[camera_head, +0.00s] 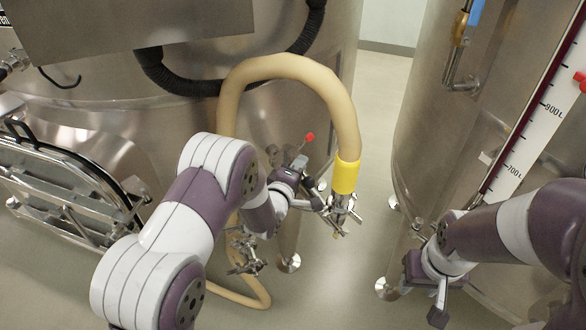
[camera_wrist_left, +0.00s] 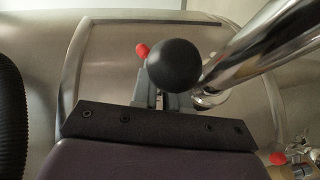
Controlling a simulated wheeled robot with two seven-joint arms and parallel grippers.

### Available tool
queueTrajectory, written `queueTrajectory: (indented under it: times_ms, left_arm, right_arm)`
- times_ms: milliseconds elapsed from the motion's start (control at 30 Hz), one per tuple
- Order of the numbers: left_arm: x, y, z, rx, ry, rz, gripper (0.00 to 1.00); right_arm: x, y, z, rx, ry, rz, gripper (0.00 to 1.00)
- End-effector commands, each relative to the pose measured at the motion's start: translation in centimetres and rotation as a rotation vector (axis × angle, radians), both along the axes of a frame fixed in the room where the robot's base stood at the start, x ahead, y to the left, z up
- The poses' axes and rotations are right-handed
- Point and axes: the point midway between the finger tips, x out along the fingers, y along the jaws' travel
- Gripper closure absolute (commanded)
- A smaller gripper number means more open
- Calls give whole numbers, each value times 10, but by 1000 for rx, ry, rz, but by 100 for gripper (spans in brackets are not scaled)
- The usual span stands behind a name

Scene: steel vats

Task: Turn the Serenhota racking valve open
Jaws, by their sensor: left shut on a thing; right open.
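My left gripper (camera_head: 302,174) is in the middle of the head view, beside the left steel vat (camera_head: 190,105). It is shut on what looks like the racking valve's handle; the contact is mostly hidden. A red tip (camera_head: 309,137) sticks up just above the gripper. In the left wrist view a black ball (camera_wrist_left: 173,65) stands at the grey fingers (camera_wrist_left: 165,98), with a red knob (camera_wrist_left: 142,50) behind it. The valve body is hidden by my arm. I cannot read a Serenhota label. My right gripper (camera_head: 425,288) is open and empty, low beside the right vat (camera_head: 420,130).
A beige hose (camera_head: 290,66) with a yellow collar (camera_head: 345,176) arches close over my left gripper and ends in a metal fitting (camera_head: 342,208). Another fitting (camera_head: 244,258) hangs below. A scale (camera_head: 545,105) stands on the right vat. Floor shows between the vats.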

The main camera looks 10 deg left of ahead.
Motion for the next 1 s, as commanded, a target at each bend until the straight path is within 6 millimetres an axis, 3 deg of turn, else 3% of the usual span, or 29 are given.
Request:
queueTrajectory:
  times_ms: [167, 200, 233, 633, 767, 1000]
  left_arm:
    - [0, 1, 0, -1, 0, 2, 100]
    - [0, 1, 1, -1, 0, 2, 76]
    - [0, 1, 0, -1, 0, 2, 66]
    - [-8, 3, 1, 0, 1, 0, 66]
    - [-30, 9, 3, -1, 1, 1, 66]
    - [-87, 24, 12, -1, 0, 2, 66]
  right_arm:
    - [0, 0, 1, 0, 0, 0, 57]
    - [0, 0, 1, 0, 0, 0, 57]
    - [0, 0, 1, 0, 0, 0, 57]
    - [0, 0, -2, 0, 0, 0, 57]
    - [0, 0, -7, 0, 0, 0, 57]
    - [0, 0, -16, 0, 0, 0, 57]
